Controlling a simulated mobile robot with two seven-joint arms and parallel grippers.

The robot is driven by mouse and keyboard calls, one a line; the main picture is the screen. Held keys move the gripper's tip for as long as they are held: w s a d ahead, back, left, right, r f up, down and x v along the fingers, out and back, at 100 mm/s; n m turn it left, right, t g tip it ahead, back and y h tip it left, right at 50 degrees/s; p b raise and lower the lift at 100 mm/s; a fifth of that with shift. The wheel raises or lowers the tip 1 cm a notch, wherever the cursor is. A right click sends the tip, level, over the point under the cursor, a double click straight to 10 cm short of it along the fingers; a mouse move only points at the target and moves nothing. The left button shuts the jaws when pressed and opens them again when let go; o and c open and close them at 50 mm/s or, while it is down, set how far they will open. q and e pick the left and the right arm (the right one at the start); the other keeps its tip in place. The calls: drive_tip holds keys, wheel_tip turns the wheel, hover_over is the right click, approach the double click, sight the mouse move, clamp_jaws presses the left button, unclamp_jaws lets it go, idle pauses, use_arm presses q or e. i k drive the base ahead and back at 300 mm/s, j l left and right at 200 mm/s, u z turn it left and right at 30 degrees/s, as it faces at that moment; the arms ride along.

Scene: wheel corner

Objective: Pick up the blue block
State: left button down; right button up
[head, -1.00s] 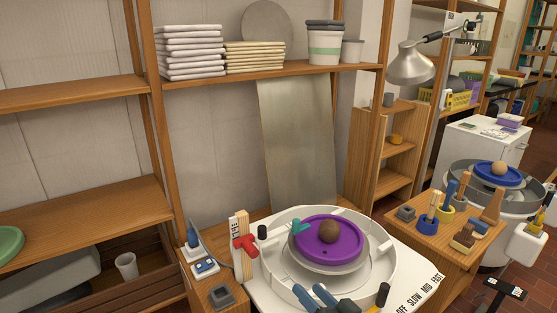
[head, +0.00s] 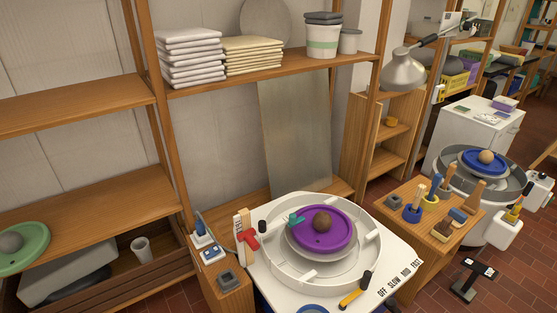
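No separate plain blue block stands out clearly. A small blue-and-white boxy item (head: 213,253) lies on the small wooden stand left of the potter's wheel. Behind it stands another blue-and-white item (head: 202,238). On the right wooden table, a small dark-blue piece (head: 457,215) lies beside brown pieces; its exact shape is too small to tell. Neither of my grippers shows in the head view.
The near wheel's white basin (head: 372,237) holds a purple disc (head: 318,236) with a brown ball (head: 322,221). A yellow-handled tool (head: 352,297) lies at its front. A grey block (head: 227,281) sits on the left stand.

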sight(461, 218)
drive_tip(key=z, duration=1.35)
